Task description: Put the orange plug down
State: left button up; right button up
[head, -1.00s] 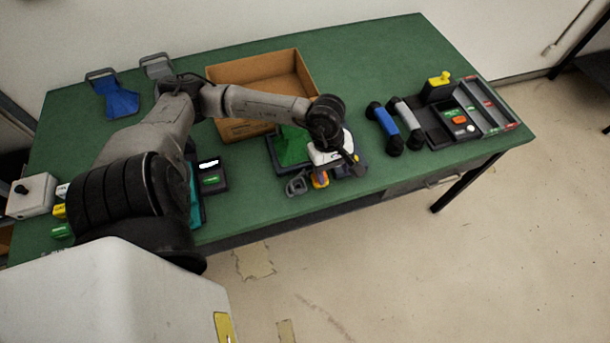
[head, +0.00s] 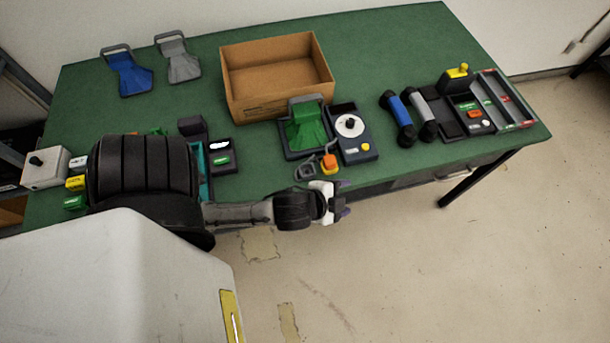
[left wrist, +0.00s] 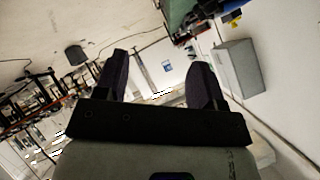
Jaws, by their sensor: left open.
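The orange plug (head: 329,161) rests near the table's front edge in the head view. It is between a grey ring-shaped piece (head: 305,171) and a dark device with a white dial (head: 350,127). My left gripper (head: 344,198) is in front of the table edge, below the plug in the picture and apart from it. Its purple-tipped fingers are spread with nothing between them. The left wrist view also shows the open, empty fingers (left wrist: 160,82); the plug is not visible there. My right gripper is not in view.
A green cradle (head: 306,128) stands behind the plug, with an open cardboard box (head: 277,75) farther back. Blue and light grey handsets (head: 402,117) lie to the right, beside a tray (head: 505,103). The green table (head: 375,55) is clear at the back right.

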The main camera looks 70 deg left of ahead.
pick_arm(q)
jog(key=s+d+f+n+g+h, duration=0.1)
jog(key=s+d+f+n+g, duration=0.1)
jog(key=s, duration=0.3)
jog(key=s+d+f+n+g+h, duration=0.1)
jog(key=s+d+f+n+g, duration=0.1)
jog(key=s+d+f+g, duration=0.1)
jog(key=s+f+g, duration=0.1)
jog(key=s+g, duration=0.1)
jog(key=s, duration=0.1)
jog(key=shift+h, duration=0.4)
